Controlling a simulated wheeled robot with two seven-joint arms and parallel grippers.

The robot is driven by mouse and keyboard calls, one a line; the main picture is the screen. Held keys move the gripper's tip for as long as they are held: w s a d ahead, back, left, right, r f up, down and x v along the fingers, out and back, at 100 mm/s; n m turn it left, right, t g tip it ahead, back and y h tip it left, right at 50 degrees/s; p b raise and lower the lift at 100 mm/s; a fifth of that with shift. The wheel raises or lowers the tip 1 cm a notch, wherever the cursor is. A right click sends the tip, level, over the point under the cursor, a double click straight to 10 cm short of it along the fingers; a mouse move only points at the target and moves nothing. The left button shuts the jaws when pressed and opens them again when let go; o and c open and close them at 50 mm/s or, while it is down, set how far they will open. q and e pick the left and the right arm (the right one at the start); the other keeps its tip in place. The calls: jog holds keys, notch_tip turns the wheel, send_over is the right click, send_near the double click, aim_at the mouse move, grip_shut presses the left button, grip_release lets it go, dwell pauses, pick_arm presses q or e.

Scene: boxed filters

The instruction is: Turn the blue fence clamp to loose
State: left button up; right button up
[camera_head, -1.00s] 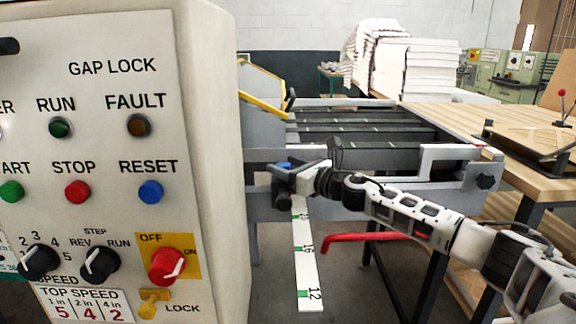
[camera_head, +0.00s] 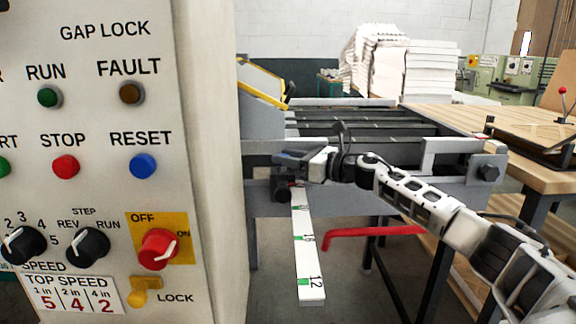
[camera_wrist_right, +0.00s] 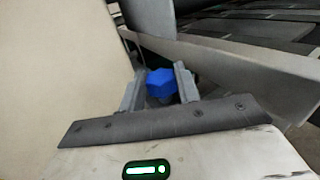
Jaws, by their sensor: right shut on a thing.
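The blue fence clamp (camera_wrist_right: 161,83) is a small faceted knob, seen in the right wrist view between the two fingers of my right gripper (camera_wrist_right: 160,88). The fingers are shut on it, one on each side. In the head view my right gripper (camera_head: 284,172) reaches in from the right to the near side of the machine, above the white scale. The gripper hides the clamp there. My left gripper is not in view.
A large control cabinet (camera_head: 215,200) stands close to the left of the gripper. A white numbered scale (camera_head: 308,262) sticks out below it. A red handle (camera_head: 375,231) is under the machine bed. A wooden table (camera_head: 450,115) stands at the right.

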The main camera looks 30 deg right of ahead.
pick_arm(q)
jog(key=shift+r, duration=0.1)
pick_arm(e)
jog(key=o, duration=1)
jog(key=shift+c, duration=0.2)
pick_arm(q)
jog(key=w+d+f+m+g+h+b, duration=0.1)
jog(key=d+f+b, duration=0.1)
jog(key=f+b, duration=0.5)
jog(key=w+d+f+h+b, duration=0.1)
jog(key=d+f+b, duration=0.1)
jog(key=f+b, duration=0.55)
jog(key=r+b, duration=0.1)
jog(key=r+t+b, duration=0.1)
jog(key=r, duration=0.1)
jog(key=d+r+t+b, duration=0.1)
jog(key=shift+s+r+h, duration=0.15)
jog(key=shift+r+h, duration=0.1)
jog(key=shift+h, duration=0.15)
pick_arm(e)
jog(key=v, duration=1.6)
